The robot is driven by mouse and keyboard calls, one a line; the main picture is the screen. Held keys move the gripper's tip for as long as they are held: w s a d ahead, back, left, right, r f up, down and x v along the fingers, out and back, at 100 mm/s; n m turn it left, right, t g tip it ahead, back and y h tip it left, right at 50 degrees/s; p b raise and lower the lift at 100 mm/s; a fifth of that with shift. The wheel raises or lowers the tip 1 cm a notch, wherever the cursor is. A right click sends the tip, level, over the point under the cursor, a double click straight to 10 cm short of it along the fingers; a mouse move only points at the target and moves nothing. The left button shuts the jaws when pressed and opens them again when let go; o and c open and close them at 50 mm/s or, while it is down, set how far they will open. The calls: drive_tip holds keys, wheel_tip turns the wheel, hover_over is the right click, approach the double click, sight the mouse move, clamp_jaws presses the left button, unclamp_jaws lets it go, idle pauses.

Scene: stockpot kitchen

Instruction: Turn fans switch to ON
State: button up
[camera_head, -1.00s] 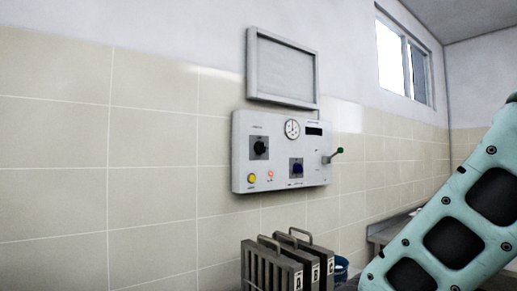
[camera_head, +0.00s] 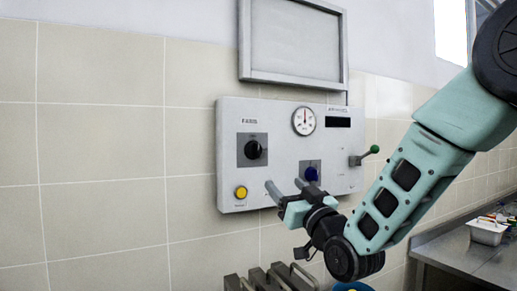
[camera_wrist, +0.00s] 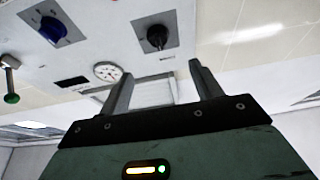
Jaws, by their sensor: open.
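The fans switch (camera_head: 253,150) is a black rotary knob on a dark square plate, under a label that seems to read FANS, on the left of the white wall panel (camera_head: 229,130). Its exact pointer position is too small to tell. My gripper (camera_head: 284,185) is open and empty, below and right of that knob and apart from it, in front of the panel's lower part. In the wrist view the black knob (camera_wrist: 156,38) shows beyond and above my open gripper (camera_wrist: 163,70), roughly between its fingers.
A blue knob (camera_head: 312,174) sits right of the fans switch, close to my fingers. A yellow button (camera_head: 240,192), a round gauge (camera_head: 304,121) and a green-tipped lever (camera_head: 372,151) are on the panel. A grey frame (camera_head: 293,40) hangs above; a steel counter (camera_head: 465,255) lies right.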

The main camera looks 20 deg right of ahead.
drive_tip(key=p, duration=0.9)
approach(258, 153)
drive_tip(key=x, duration=0.9)
drive_tip(key=shift+r, duration=0.2)
drive_tip(key=shift+w+r, duration=0.1)
drive_tip(key=shift+w, duration=0.45)
drive_tip(key=c, duration=1)
